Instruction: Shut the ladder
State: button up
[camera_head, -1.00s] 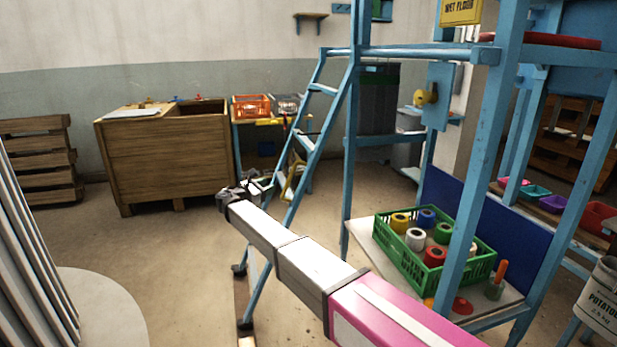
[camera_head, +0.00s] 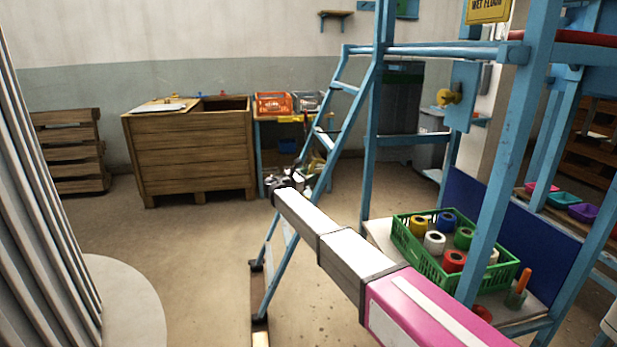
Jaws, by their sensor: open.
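The blue ladder (camera_head: 340,124) slants out from the blue frame, its top by the frame's upper bar and its feet on the floor at lower left of the frame. Its rails and several rungs show; my arm hides part of the lower half. My gripper (camera_head: 300,178), small and dark at the far end of my white and pink arm, is open. It appears beside or in front of the ladder's middle in the picture. I cannot tell whether it touches a rail or rung.
A wooden crate bench (camera_head: 192,155) and stacked pallets (camera_head: 70,150) stand by the back wall. A green basket of tape rolls (camera_head: 449,268) sits on the frame's low shelf at right. Ribbed grey panels (camera_head: 45,220) rise at left. Floor between is clear.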

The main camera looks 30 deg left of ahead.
jog(key=shift+w, duration=0.2)
jog(key=shift+c, duration=0.2)
grip_shut()
jog(key=s+d, duration=2.2)
jog(key=shift+s+d, duration=0.2)
jog(key=shift+d, duration=0.1)
jog(key=shift+o, duration=0.2)
grip_release()
jog(key=shift+s, duration=0.1)
